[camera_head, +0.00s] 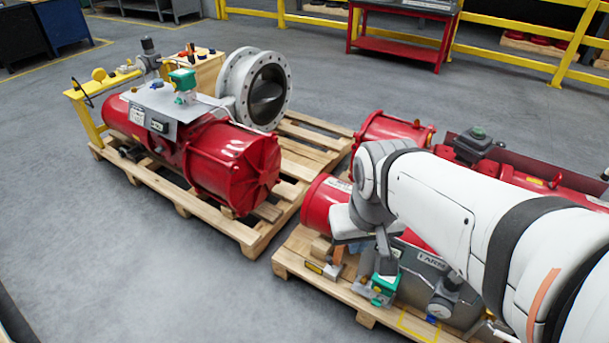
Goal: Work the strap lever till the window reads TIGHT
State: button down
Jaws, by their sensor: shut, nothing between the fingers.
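My arm reaches in from the right, and my gripper (348,238) is over the near-left end of the right-hand pallet. Its fingers are small and partly hidden by my own wrist; it is shut and empty. Just below it is a small orange-brown piece (337,256), which may be the strap or its lever; I cannot tell whether my gripper touches it. A small yellow-and-dark label (313,267) sits beside it on the pallet. I cannot make out a window reading TIGHT or any other word.
A red actuator (322,200) lies on the right pallet (362,304), with a green-capped box (384,288) in front. Another red actuator (225,165) with a grey flanged valve (262,88) lies on the left pallet. Grey floor (190,285) is clear at front left.

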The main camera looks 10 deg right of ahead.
aim_at(329, 259)
jog(key=u, duration=2)
jog(key=i, duration=0.75)
jog(key=z, duration=3.8)
